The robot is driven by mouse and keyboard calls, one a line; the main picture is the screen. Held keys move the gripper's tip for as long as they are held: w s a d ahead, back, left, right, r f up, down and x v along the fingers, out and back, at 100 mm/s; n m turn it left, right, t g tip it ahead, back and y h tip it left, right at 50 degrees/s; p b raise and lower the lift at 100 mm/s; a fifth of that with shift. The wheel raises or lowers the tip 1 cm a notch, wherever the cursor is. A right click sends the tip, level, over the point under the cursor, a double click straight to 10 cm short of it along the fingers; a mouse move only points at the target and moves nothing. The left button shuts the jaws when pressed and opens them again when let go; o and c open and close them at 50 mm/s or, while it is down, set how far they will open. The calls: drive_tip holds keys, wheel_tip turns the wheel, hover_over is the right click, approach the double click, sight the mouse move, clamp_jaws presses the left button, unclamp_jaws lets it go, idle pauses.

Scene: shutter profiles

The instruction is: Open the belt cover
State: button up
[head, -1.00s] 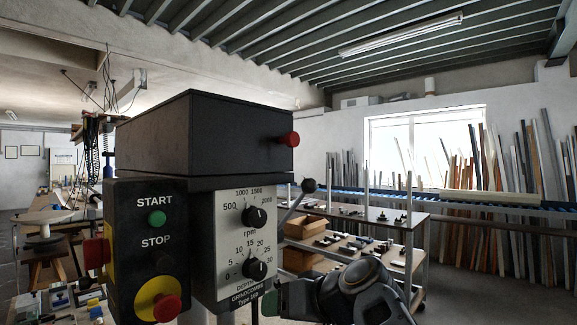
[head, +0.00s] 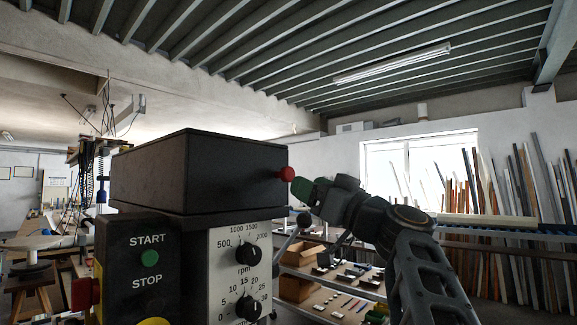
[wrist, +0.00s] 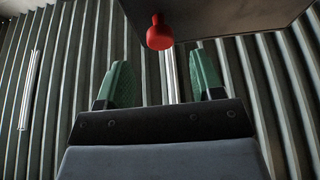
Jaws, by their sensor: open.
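The belt cover (head: 235,172) is a dark box-shaped lid on top of the drill press head, and it looks shut. A red knob (head: 286,174) sticks out from its right side. In the wrist view the red knob (wrist: 159,34) hangs from the cover's dark underside or edge (wrist: 225,14), ahead of the fingers and roughly centred between them. My gripper (head: 302,188) is at the right of the knob in the head view, close to it. Its green fingers (wrist: 156,82) are apart in the wrist view with nothing between them.
Below the cover are a grey panel with dials (head: 239,275) and a black START/STOP box (head: 147,262). A lever with a black ball (head: 304,219) stands below my gripper. Shelves with parts (head: 335,280) stand behind my arm. The space above the cover is clear.

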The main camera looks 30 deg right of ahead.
sight(291, 177)
drive_tip(key=p+x, duration=0.3)
drive_tip(key=x, duration=0.4)
drive_tip(key=shift+f, duration=0.1)
drive_tip(key=shift+c, duration=0.2)
clamp_jaws()
